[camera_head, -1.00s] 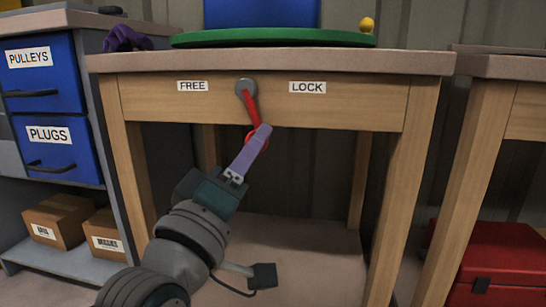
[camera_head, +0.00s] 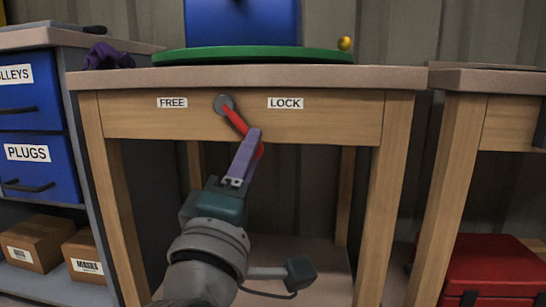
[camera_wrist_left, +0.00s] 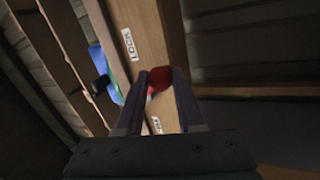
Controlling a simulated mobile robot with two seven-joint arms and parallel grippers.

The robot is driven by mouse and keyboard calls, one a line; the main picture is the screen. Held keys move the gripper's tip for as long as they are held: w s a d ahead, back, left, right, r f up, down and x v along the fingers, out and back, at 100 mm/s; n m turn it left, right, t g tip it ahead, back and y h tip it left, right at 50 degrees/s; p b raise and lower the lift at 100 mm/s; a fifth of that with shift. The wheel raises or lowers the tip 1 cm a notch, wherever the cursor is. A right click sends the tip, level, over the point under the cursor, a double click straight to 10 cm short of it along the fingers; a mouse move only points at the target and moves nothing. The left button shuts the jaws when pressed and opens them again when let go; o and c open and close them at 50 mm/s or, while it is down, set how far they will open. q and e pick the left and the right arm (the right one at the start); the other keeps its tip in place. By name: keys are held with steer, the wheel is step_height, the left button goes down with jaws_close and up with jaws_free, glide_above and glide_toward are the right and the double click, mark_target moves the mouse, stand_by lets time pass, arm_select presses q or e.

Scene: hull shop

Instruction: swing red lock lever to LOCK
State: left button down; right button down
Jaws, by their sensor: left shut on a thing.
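The red lock lever (camera_head: 236,122) hangs from a grey round pivot (camera_head: 224,104) on the table's wooden front rail. My left gripper (camera_head: 254,146) is shut on the lever's lower end. In the left wrist view the lever's red end (camera_wrist_left: 160,78) sits between the two fingers (camera_wrist_left: 160,88). My right gripper is not in view.
The table top (camera_head: 250,76) carries a green round board (camera_head: 250,56), a blue panel and a yellow ball (camera_head: 345,43). Blue drawers (camera_head: 35,160) and cardboard boxes (camera_head: 40,243) stand at the left. A red case (camera_head: 492,270) is at the lower right. Open space lies under the table.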

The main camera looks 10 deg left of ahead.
arm_select(q)
steer(key=shift+r, duration=0.2)
steer(key=c, duration=0.6)
jaws_free()
steer(key=shift+f, duration=0.15)
steer(key=shift+o, duration=0.2)
steer(key=d+p+v, duration=0.1)
steer(key=p+v, duration=0.2)
steer(key=v, duration=0.7)
steer(key=shift+a, duration=0.4)
